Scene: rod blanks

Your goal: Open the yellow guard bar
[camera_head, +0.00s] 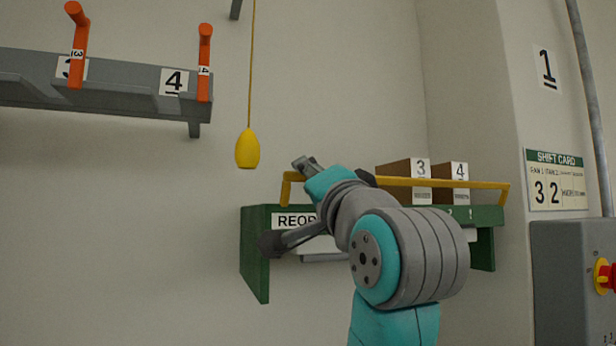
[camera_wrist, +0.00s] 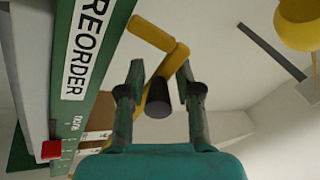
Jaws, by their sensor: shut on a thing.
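The yellow guard bar (camera_head: 450,183) runs level along the front of the green shelf, above its front edge, with a short bent end at the left. In the wrist view the bar (camera_wrist: 174,60) passes between the fingers of my gripper (camera_wrist: 161,72). A dark cylinder (camera_wrist: 158,98) sits between the fingers beside the bar, apparently its grip. My gripper (camera_head: 308,165) is shut on the bar. The arm hides the middle of the bar in the head view, and the exact finger contact is hard to see.
The green shelf (camera_head: 254,254) carries a REORDER label and boxes marked 3 (camera_head: 397,168) and 4 (camera_head: 449,170) behind the bar. A yellow pull (camera_head: 247,149) hangs on a cord to the left. A grey rail (camera_head: 120,97) with orange pegs is at upper left. A grey cabinet (camera_head: 568,270) stands right.

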